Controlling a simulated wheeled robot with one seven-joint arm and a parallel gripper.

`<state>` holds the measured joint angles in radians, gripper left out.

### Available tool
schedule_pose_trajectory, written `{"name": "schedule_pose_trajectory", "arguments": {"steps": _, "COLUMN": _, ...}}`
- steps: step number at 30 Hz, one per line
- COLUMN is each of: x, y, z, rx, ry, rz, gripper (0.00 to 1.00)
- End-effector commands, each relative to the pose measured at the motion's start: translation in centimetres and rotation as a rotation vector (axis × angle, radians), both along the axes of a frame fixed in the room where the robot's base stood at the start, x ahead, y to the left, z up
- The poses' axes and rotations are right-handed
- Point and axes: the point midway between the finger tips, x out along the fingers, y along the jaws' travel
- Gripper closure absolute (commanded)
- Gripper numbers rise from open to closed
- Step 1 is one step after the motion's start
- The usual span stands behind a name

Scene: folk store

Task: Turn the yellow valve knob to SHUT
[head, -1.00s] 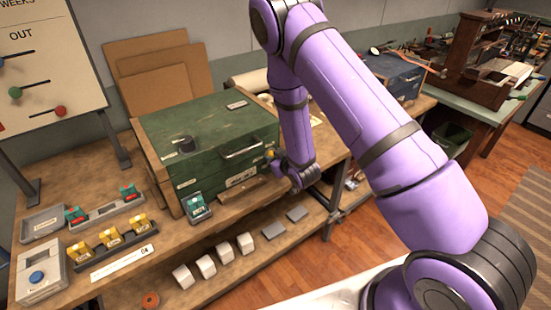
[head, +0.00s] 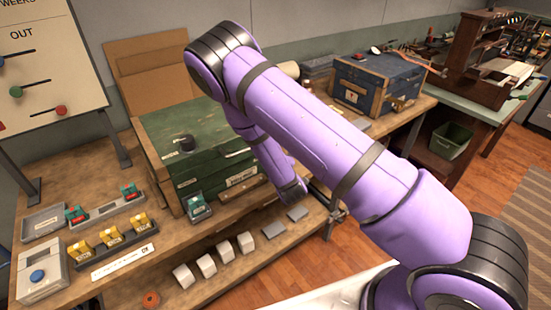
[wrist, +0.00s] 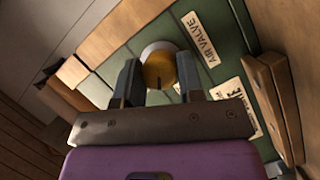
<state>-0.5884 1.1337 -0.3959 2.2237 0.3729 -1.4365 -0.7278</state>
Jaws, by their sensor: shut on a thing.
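The yellow valve knob (wrist: 158,68) is round, with a pale ring behind it. It is mounted on a green panel (wrist: 228,84) beside an "AIR VALVE" label (wrist: 200,38). In the wrist view my gripper (wrist: 160,78) has one dark finger on each side of the knob and is shut on it. A second label (wrist: 238,108) lies below, partly covered by my gripper, so I cannot read a SHUT mark. In the head view the green chest (head: 165,130) stands on the bench; my arm hides the knob and fingertips.
Wooden strips (wrist: 268,105) border the panel close to my gripper. A small teal-and-grey device (head: 199,207) stands before the chest. Yellow blocks (head: 111,237) sit in a rack at left. White cubes (head: 206,266) line the lower shelf. A blue chest (head: 378,85) stands behind my arm.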

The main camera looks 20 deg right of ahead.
Motion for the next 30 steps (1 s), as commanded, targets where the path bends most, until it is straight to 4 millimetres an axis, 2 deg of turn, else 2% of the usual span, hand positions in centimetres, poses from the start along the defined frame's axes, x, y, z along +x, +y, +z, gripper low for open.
{"name": "schedule_pose_trajectory", "arguments": {"steps": 15, "x": -0.04, "y": 0.14, "z": -0.25, "rx": -0.424, "ry": -0.138, "rz": 0.004, "gripper": 0.88}}
{"name": "schedule_pose_trajectory", "arguments": {"steps": 30, "x": -0.02, "y": 0.06, "z": -0.29, "rx": -0.598, "ry": -0.194, "rz": 0.001, "gripper": 0.88}}
